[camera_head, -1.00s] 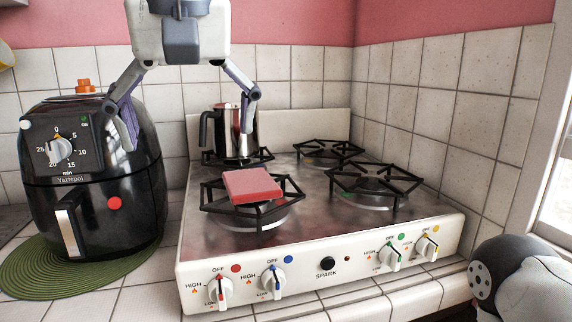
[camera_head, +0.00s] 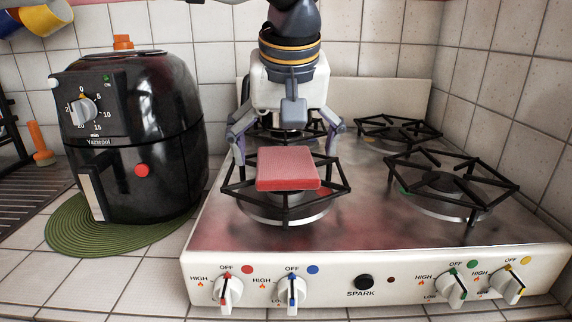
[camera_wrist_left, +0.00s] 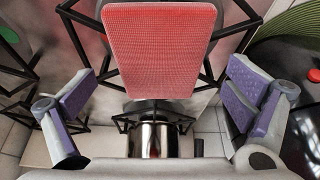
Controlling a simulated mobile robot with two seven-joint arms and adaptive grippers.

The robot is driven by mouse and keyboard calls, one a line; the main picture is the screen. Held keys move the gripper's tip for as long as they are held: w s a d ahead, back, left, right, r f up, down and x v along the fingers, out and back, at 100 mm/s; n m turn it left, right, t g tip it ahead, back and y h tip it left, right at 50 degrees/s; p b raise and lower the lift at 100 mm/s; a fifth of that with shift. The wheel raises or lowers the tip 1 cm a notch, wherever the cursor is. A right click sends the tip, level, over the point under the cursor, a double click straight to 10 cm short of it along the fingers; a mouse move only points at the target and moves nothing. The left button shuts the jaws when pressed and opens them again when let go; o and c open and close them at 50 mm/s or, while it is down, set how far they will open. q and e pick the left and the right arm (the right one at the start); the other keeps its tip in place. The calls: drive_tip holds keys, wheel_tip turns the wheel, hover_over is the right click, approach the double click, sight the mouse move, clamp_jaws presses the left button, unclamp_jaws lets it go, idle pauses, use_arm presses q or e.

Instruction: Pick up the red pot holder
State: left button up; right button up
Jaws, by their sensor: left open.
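The red pot holder (camera_head: 287,168) is a flat, textured rectangular pad. It lies on the front left burner grate (camera_head: 335,197) of the stove. My left gripper (camera_head: 287,152) is open just behind and above the pad, with one finger towards each side of it. In the left wrist view the pot holder (camera_wrist_left: 160,50) sits at the top middle, between and beyond the two spread purple-padded fingers (camera_wrist_left: 160,92). Neither finger appears to touch it. My right gripper is not in view.
A black air fryer (camera_head: 140,135) stands on a green round mat (camera_head: 75,235) left of the stove. A metal pot (camera_wrist_left: 155,138) shows behind the pad in the wrist view. The front right burner (camera_head: 450,185) is empty. Knobs line the stove front.

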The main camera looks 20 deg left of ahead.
use_arm(q)
drive_tip(key=shift+w+a+f, duration=0.1)
drive_tip(key=shift+w+f, duration=0.2)
drive_tip(key=shift+f, duration=0.35)
drive_tip(key=c, duration=1.1)
drive_tip(key=shift+c, duration=0.2)
